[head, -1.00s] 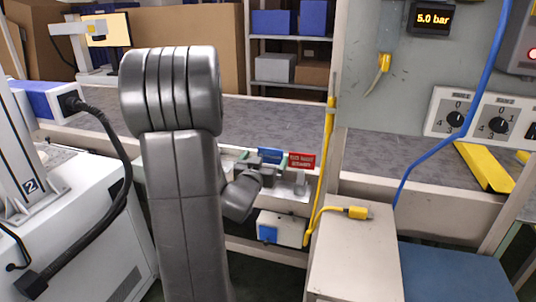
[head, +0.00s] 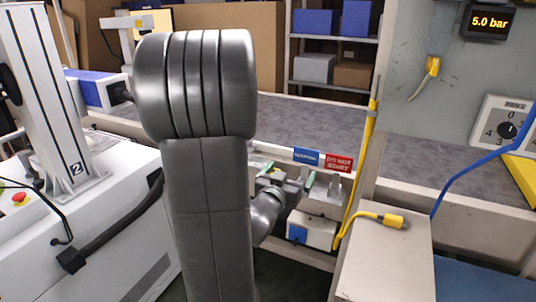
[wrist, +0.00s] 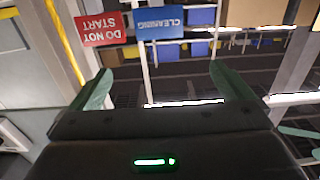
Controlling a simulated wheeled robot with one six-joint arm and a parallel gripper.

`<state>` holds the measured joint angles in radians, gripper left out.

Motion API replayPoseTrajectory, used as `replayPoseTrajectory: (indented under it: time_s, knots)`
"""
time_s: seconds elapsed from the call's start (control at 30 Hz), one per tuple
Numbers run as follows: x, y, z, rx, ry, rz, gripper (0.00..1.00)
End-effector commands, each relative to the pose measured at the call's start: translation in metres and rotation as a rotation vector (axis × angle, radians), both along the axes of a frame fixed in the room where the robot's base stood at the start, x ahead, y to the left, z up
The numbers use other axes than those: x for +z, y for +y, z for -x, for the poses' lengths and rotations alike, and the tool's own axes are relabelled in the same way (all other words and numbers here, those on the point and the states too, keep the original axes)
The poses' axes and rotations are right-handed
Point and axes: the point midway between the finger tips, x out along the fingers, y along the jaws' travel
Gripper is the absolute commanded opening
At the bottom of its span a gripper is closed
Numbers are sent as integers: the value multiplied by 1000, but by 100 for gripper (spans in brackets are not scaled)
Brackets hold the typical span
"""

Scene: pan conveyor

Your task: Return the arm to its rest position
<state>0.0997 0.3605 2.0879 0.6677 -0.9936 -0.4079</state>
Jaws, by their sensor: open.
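My gripper (head: 288,175) is low beside the conveyor frame, in front of and just below two small signs, with my grey arm link covering much of the middle of the head view. Its two green fingers stand wide apart. In the wrist view the gripper (wrist: 165,88) is open, with nothing between its fingers. The blue CLEANING sign (head: 306,157) and the red DO NOT START sign (head: 339,162) hang side by side on the conveyor's edge. Both show upside down in the wrist view, the red one (wrist: 101,28) and the blue one (wrist: 160,21), beyond the fingers and apart from them.
The grey conveyor belt (head: 315,122) runs behind the arm. A yellow post (head: 365,145) and a pale cabinet (head: 380,265) with a yellow plug (head: 394,221) stand to the right. A white machine (head: 95,225) is close on the left. A pressure display (head: 487,21) reads 5.0 bar.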

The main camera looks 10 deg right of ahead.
Motion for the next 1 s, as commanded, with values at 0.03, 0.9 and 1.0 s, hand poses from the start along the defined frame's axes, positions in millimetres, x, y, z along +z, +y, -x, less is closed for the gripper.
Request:
replayPoseTrajectory:
  time_s: [0.03,0.9,1.0]
  knots:
    - [0,-3,-3,-1,0,0,100]
    - [7,-81,-108,0,0,0,100]
    - [9,-81,-108,1,-1,2,100]
